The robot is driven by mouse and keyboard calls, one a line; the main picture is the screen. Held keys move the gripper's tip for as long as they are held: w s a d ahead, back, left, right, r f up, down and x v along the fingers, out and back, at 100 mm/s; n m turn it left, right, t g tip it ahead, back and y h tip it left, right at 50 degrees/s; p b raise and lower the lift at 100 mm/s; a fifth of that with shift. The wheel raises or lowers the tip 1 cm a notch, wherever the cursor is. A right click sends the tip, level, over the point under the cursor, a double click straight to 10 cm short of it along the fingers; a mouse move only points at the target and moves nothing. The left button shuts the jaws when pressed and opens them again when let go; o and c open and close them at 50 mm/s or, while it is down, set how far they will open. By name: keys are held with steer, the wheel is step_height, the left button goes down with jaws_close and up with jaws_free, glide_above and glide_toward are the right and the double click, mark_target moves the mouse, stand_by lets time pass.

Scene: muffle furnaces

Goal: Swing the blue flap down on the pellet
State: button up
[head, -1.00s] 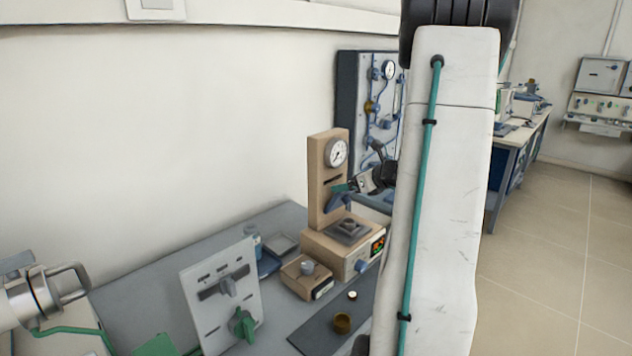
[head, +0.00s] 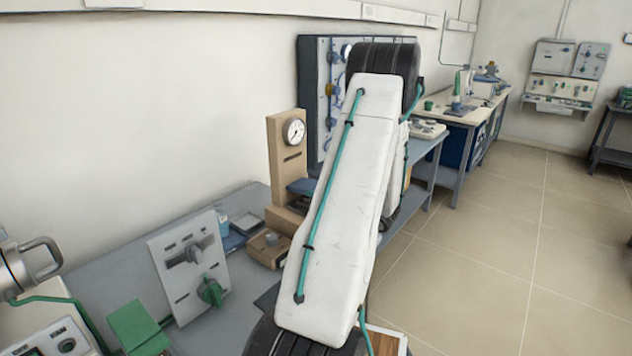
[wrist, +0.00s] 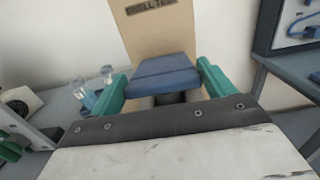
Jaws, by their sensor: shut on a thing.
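The blue flap (head: 302,186) stands out from the front of the tan gauge column (head: 287,150), looking close to level. In the wrist view the flap (wrist: 163,78) lies between the teal fingers of my gripper (wrist: 162,70), which is shut on it across its sides. The tan column with dark lettering (wrist: 155,30) rises behind it. In the head view my arm hides the gripper and most of the tester's base. The pellet is not visible in either current view.
A grey panel with a green knob (head: 190,265) stands on the bench left of the tester. A small tan box (head: 268,247) sits just in front of the tester. A blue-grey instrument panel (head: 313,95) stands behind. Open floor (head: 480,260) lies to the right.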

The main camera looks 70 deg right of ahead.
steer(key=shift+s+a+f, duration=0.1)
steer(key=shift+s+f, duration=0.1)
steer(key=shift+f, duration=1.05)
steer(key=o, duration=1.3)
steer(key=v, duration=0.7)
steer(key=shift+s+a, duration=0.1)
steer(key=shift+s, duration=0.25)
